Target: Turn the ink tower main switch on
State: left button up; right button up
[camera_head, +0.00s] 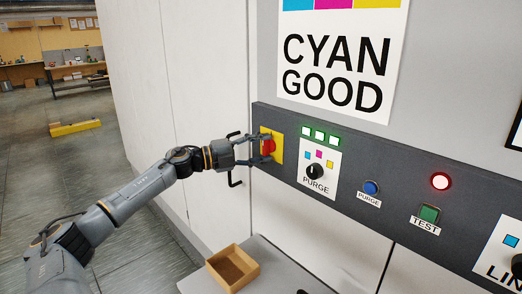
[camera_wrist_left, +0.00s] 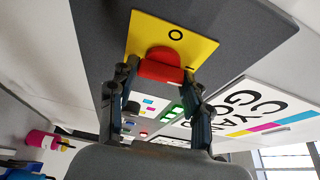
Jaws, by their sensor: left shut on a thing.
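The main switch is a red handle (camera_head: 269,146) on a yellow plate (camera_head: 279,148) at the left end of the dark control strip. In the left wrist view the red handle (camera_wrist_left: 160,66) sits on the yellow plate (camera_wrist_left: 150,32), which bears an "O" mark and, near the handle's right end, a small line mark. My left gripper (camera_head: 265,149) is at the switch, its fingers on both sides of the red handle and shut on it. The fingers hide part of the handle. My right gripper is not in view.
The dark strip (camera_head: 383,191) also carries lit green lamps (camera_head: 320,135), a black purge knob (camera_head: 314,171), a blue button (camera_head: 370,187), a lit red lamp (camera_head: 440,181) and a green test button (camera_head: 429,213). An open box (camera_head: 243,281) stands on the grey surface below.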

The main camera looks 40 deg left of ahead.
pick_arm(q)
jog(key=shift+m, duration=0.3)
dwell(0.4)
jog(key=o, duration=1.2)
jog(key=shift+c, duration=0.2)
jog(key=shift+s+a+f, duration=0.15)
jog(key=shift+s+a, duration=0.15)
jog(key=shift+s, duration=0.35)
jog(key=v, duration=1)
jog(key=shift+s+a+r, duration=0.2)
jog(key=shift+s, duration=0.05)
